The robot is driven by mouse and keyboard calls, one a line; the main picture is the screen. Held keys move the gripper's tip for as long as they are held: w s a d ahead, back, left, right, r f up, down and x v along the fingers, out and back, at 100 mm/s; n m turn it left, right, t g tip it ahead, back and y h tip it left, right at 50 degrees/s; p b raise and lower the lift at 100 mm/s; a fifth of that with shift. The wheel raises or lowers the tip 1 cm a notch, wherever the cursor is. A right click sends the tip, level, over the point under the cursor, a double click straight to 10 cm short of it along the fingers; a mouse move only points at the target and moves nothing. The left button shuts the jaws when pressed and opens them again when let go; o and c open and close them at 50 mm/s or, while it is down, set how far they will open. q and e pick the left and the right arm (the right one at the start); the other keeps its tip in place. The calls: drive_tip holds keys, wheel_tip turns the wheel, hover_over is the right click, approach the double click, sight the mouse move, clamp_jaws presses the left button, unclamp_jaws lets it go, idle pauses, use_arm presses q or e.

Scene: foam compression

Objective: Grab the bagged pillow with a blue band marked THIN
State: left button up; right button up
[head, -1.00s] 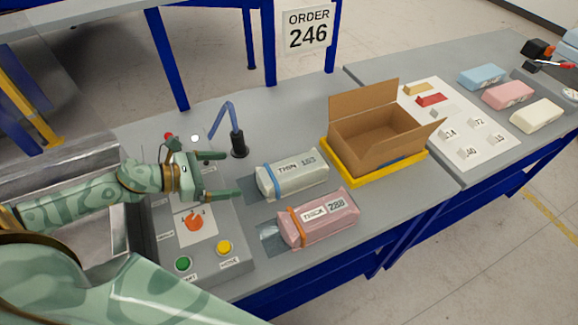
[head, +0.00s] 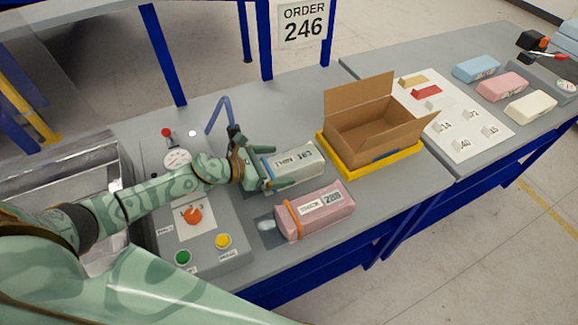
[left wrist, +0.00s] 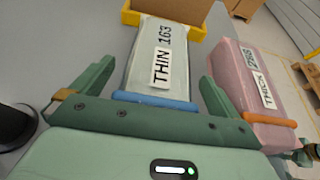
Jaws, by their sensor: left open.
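The bagged pillow marked THIN 163 (head: 299,161) is pale grey-green and lies on the grey table. Its blue band (left wrist: 155,99) shows in the left wrist view, at the end nearer my gripper. My left gripper (head: 280,168) is open, with one finger on each side of the pillow's banded end. In the left wrist view the fingers (left wrist: 152,80) stand apart on both sides of the pillow, with gaps showing.
A pink bagged pillow marked THICK (head: 325,207), with an orange band, lies close in front. An open cardboard box (head: 370,135) stands in a yellow tray (head: 362,172) behind to the right. A control panel (head: 205,250) with buttons is at left.

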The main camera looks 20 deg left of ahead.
use_arm(q)
drive_tip(key=c, duration=0.9)
drive_tip(key=shift+r, duration=0.1)
